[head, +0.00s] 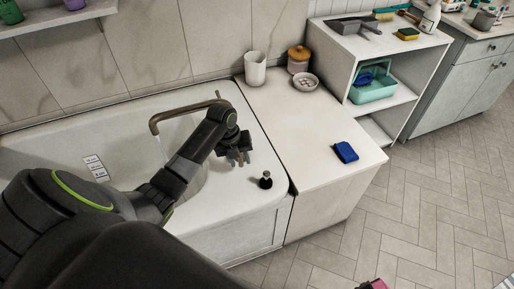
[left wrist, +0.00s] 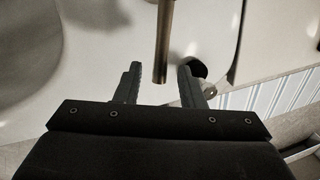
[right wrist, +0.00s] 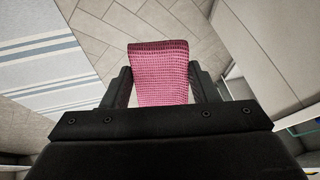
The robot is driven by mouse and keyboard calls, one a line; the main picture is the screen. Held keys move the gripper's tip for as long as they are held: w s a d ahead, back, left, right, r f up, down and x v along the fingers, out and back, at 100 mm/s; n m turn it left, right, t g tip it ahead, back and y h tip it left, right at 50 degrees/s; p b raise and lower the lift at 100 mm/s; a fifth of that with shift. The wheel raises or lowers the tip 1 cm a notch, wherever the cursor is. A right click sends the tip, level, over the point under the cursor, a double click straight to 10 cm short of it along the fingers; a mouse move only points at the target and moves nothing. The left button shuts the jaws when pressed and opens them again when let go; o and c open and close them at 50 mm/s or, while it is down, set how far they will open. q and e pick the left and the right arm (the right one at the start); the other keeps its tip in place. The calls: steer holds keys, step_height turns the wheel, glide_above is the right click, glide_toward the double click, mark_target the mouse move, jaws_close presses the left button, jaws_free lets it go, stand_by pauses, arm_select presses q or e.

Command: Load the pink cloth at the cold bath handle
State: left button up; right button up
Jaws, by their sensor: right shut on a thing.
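The pink cloth (right wrist: 158,75) has a waffle weave and fills the space between the fingers of my right gripper (right wrist: 160,88), which is shut on it. A bit of the cloth (head: 379,284) shows at the bottom edge of the head view. My left gripper (head: 236,160) points down over the tub's right rim, beside the bronze faucet (head: 178,112). In the left wrist view its fingers are apart, with a bronze rod (left wrist: 164,40) ending between them. A black knob (head: 266,180) stands on the rim to its right. I cannot tell which part is the cold handle.
The white bathtub (head: 105,122) fills the left. A counter (head: 295,130) beside it holds a blue cloth (head: 346,152), a white cup (head: 255,68), a jar and a dish. A shelf unit (head: 402,62) stands behind. The tiled floor (head: 425,215) is clear at right.

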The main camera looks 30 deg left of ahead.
arm_select(q)
step_height(320, 180, up, 11)
steer(key=s+a, duration=0.1)
steer(key=shift+s+a+p, duration=0.15)
steer(key=shift+a+p, duration=0.15)
steer(key=shift+a, duration=0.05)
